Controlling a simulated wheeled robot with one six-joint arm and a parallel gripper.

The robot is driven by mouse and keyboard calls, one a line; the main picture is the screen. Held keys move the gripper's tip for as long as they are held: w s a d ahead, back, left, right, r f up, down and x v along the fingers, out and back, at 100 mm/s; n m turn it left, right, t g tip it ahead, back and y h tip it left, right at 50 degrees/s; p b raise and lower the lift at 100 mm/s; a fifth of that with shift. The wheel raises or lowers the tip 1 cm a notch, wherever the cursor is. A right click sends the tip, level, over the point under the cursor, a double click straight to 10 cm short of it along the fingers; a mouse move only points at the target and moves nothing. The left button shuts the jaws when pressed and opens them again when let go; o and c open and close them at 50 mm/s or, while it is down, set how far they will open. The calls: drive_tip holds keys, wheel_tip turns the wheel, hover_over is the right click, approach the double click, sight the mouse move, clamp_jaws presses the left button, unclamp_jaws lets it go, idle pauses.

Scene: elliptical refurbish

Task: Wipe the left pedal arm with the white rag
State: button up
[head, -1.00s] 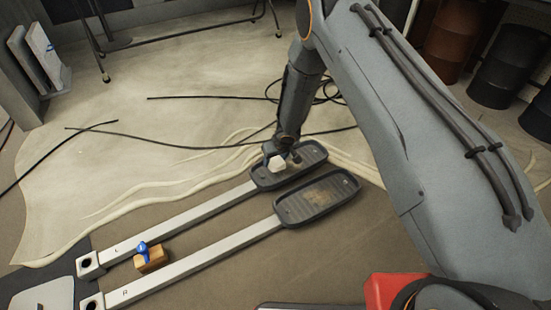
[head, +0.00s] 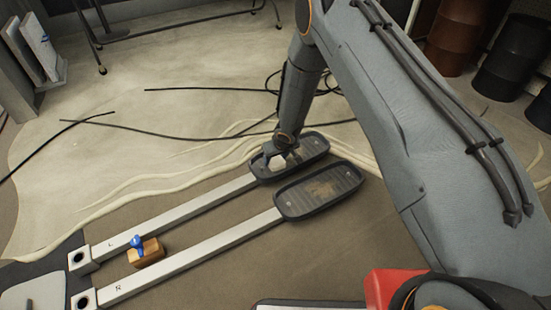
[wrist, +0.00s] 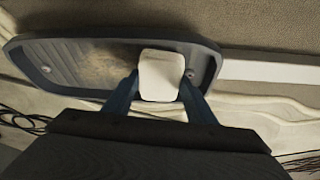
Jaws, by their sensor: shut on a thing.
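The left pedal arm (head: 180,216), marked L, is a pale bar ending in a dark ribbed pedal (head: 310,149). In the wrist view the pedal (wrist: 50,72) carries a brownish dirt patch (wrist: 100,62) at its middle. My gripper (head: 277,156) is over the near end of this pedal, where the bar joins. In the wrist view my gripper (wrist: 160,88) is shut on the white rag (wrist: 162,75), with a blue finger on each side. The rag sits at or just above the pedal surface; contact cannot be told.
The right pedal arm (head: 200,262), marked R, lies parallel, its pedal (head: 325,192) showing a brown patch. A wooden block with a blue-handled item (head: 147,252) sits between the bars. Black cables (head: 200,132) cross the pale sheet behind. Barrels (head: 508,65) stand at the back right.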

sight(309, 149)
drive_tip(key=shift+f+b, duration=0.45)
drive_tip(key=shift+f, duration=0.65)
idle(0.3)
drive_tip(key=shift+w+d+b, duration=0.6)
drive_tip(key=shift+d+b, duration=0.15)
drive_tip(key=shift+b, duration=0.05)
drive_tip(key=shift+w+d+r, duration=0.15)
drive_tip(key=shift+w+d, duration=0.3)
drive_tip(key=shift+d, duration=0.25)
drive_tip(key=shift+w+d+f+b, duration=0.1)
drive_tip(key=shift+w+d+b, duration=0.15)
drive_tip(key=shift+w+d, duration=0.8)
drive_tip(key=shift+w+d+f+b, duration=0.1)
drive_tip(key=shift+w+d+b, duration=0.15)
drive_tip(key=shift+w+d, duration=0.75)
drive_tip(key=shift+w+d+f+b, duration=0.1)
drive_tip(key=shift+w+d+b, duration=0.25)
drive_tip(key=shift+d, duration=1.3)
drive_tip(key=shift+w+d+r+b, duration=0.1)
drive_tip(key=shift+w+d+b, duration=0.1)
drive_tip(key=shift+w+d, duration=0.8)
drive_tip(key=shift+w+d+r+b, duration=0.1)
drive_tip(key=shift+w+d+b, duration=0.1)
drive_tip(key=shift+w+d, duration=0.7)
drive_tip(key=shift+s+d+r, duration=0.1)
drive_tip(key=shift+s+d, duration=0.1)
drive_tip(key=shift+s, duration=0.05)
drive_tip(key=shift+a, duration=0.1)
